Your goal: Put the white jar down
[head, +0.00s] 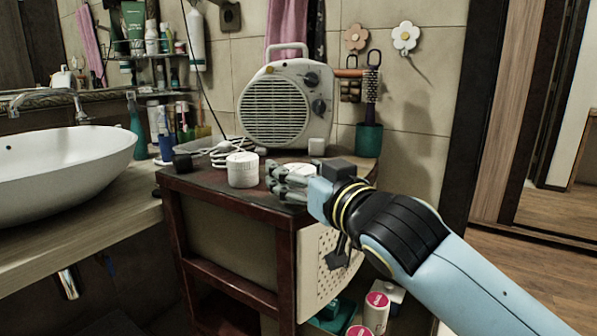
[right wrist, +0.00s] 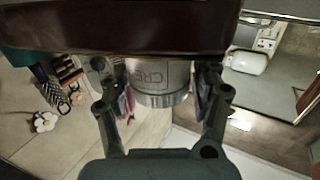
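The white jar (head: 242,170) stands upright on the dark red-brown cabinet top (head: 215,184), near its left front part. In the head view my right gripper (head: 279,182) is just to the right of the jar, low over the cabinet top, with its fingers pointing at it. In the right wrist view a jar with lettering (right wrist: 155,80) shows upside down between the spread fingers, with narrow gaps at its sides. The fingers look open. A second pale round thing (head: 298,168) is partly hidden behind the right gripper. My left gripper is not in view.
A cream heater (head: 285,108) stands behind the jar, with a white coiled cord (head: 222,153) to its left. A teal cup with a brush (head: 369,138) is at the back right. The basin (head: 65,160) is left of the cabinet. Little bare cabinet top shows.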

